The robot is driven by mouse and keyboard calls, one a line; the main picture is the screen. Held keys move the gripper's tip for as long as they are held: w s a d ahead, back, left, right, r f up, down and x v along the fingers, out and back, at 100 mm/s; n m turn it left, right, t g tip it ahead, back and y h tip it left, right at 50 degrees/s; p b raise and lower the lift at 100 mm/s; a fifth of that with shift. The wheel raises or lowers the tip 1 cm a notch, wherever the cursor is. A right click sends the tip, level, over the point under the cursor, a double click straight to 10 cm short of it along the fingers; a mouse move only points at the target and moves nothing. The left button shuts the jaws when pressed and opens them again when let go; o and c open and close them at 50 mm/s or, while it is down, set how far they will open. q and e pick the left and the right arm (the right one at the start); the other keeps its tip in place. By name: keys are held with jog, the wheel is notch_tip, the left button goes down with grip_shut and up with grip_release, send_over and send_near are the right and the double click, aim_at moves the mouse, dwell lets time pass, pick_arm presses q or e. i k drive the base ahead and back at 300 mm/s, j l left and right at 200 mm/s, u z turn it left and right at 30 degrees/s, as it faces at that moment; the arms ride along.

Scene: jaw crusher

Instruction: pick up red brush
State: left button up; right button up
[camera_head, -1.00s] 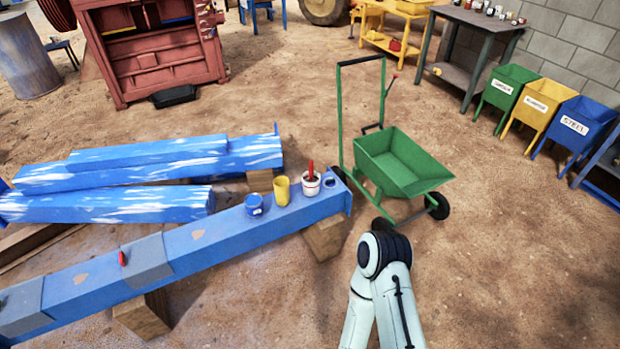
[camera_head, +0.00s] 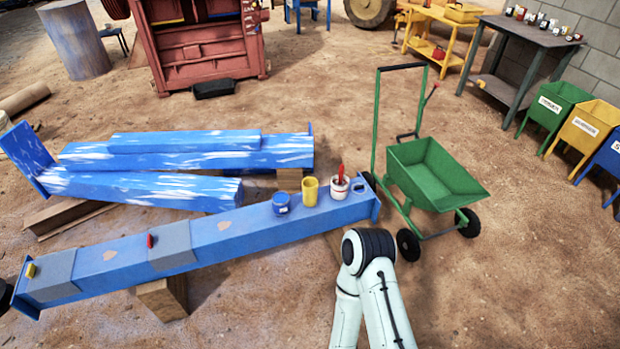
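A red handle (camera_head: 341,173), which looks like a brush, stands upright in a white pot (camera_head: 339,188) near the right end of the long blue beam (camera_head: 235,225). Its lower end is hidden in the pot. A second small red item (camera_head: 150,241) sits on a grey patch (camera_head: 171,247) of the same beam; I cannot tell what it is. One of my arms rises at the bottom centre, below and apart from the pot. Neither gripper shows.
A yellow cup (camera_head: 310,191) and a blue can (camera_head: 281,203) stand left of the pot. A green wheelbarrow (camera_head: 435,175) stands right of the beam end. More blue beams (camera_head: 140,188) lie behind. A small yellow item (camera_head: 31,271) sits at the beam's left end. Open dirt lies at right.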

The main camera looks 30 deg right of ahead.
aim_at(341, 172)
jog(key=l+u, duration=0.8)
jog(key=l, duration=0.15)
jog(key=l+u, duration=0.1)
jog(key=l, duration=0.25)
jog(key=k+l+u, duration=0.15)
jog(key=l, duration=0.2)
jog(key=k+l+u, duration=0.1)
jog(key=l, duration=0.25)
jog(key=k+l, duration=0.1)
jog(key=l, duration=0.25)
jog(key=k+l, duration=0.1)
jog(key=l, duration=0.25)
jog(key=k+l+u, duration=0.1)
jog(key=l, duration=0.25)
